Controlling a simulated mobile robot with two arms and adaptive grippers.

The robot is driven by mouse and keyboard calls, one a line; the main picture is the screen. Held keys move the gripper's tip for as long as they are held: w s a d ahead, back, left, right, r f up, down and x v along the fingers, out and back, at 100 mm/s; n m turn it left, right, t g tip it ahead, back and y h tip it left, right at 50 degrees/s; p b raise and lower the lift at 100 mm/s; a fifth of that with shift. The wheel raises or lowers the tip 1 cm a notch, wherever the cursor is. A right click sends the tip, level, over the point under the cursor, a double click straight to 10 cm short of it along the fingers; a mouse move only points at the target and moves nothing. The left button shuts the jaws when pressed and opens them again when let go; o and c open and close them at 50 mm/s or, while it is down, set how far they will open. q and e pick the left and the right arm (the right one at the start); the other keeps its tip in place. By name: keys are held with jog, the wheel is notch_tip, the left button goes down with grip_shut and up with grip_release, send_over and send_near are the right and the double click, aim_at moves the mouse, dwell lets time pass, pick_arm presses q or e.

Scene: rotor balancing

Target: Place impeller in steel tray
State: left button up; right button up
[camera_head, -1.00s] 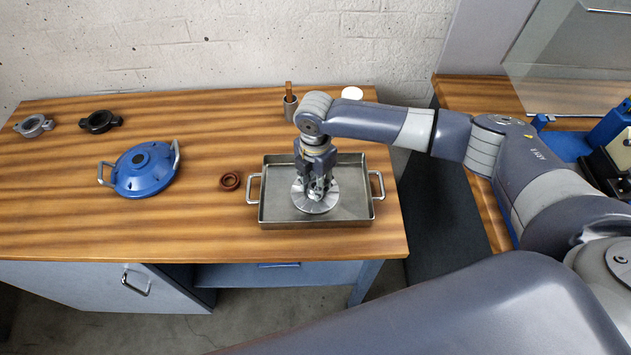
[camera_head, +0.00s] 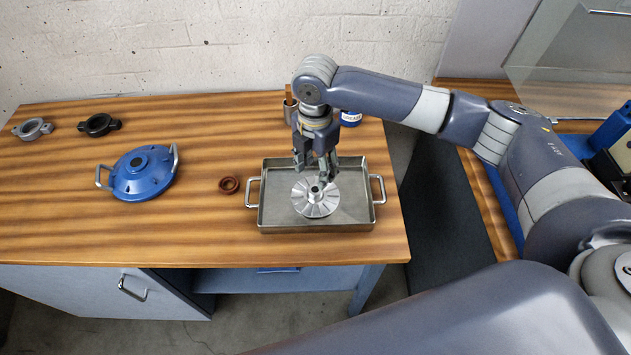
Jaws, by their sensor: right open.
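The silver impeller (camera_head: 316,207), a finned disc with a raised hub, lies flat in the steel tray (camera_head: 352,229). The tray is a shallow rectangle with a handle at each end, on the wooden bench. My right gripper (camera_head: 314,177) is open and empty. It points down just above and behind the impeller's hub, and its fingers look clear of it. My left gripper is not in view.
A blue housing with two handles (camera_head: 143,172) stands further left. Two clamps, grey (camera_head: 33,128) and black (camera_head: 99,125), lie at the back left.

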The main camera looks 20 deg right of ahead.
jog(key=shift+r, duration=2.05)
